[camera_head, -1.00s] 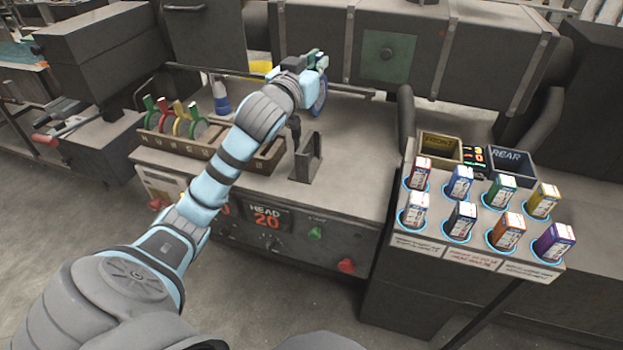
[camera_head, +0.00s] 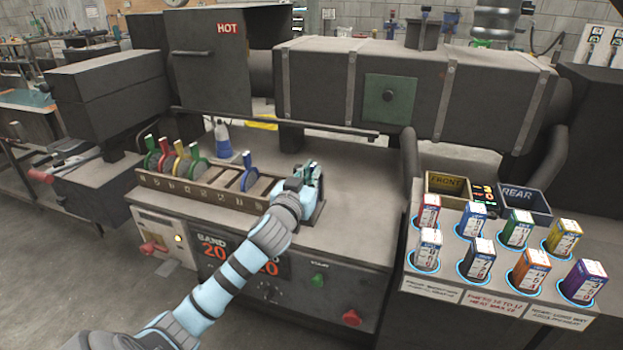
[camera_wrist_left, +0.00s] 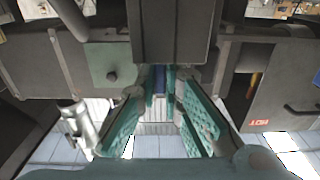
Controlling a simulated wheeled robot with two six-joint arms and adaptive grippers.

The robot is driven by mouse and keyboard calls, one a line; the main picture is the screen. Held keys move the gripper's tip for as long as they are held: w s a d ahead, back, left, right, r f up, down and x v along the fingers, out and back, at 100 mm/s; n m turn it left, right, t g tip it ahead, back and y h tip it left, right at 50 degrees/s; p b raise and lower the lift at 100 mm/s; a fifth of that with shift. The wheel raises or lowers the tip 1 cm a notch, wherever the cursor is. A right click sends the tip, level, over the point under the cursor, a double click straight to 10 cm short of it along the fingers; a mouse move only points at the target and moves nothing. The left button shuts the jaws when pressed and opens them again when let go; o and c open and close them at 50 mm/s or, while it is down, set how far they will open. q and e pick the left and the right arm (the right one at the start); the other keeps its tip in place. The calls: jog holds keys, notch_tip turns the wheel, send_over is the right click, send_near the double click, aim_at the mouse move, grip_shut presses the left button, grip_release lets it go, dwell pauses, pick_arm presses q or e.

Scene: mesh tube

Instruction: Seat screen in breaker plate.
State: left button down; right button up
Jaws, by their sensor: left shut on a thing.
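My left gripper (camera_head: 309,176) is shut at a dark upright stand (camera_head: 320,208), right of the slotted rack (camera_head: 203,190). It holds the blue-rimmed screen, seen in the left wrist view as a narrow blue strip (camera_wrist_left: 158,80) between the fingers. My gripper and wrist hide most of the screen and part of the stand, so I cannot tell whether they touch. I cannot make out the breaker plate clearly. Green, red and yellow-tabbed screens and another blue-tabbed one (camera_head: 249,178) stand in the rack. My right gripper is not in view.
A long dark barrel (camera_head: 315,78) and thin rail run behind the workspace. At right, several colored boxes (camera_head: 517,228) stand in a panel before the FRONT (camera_head: 446,187) and REAR (camera_head: 524,203) bins. The bench top (camera_head: 365,180) right of my gripper is clear.

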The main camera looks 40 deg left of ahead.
pick_arm(q)
jog(key=c, duration=2)
grip_release()
jog(key=p+v, duration=0.1)
jog(key=v, duration=1.1)
jog(key=shift+w, duration=0.1)
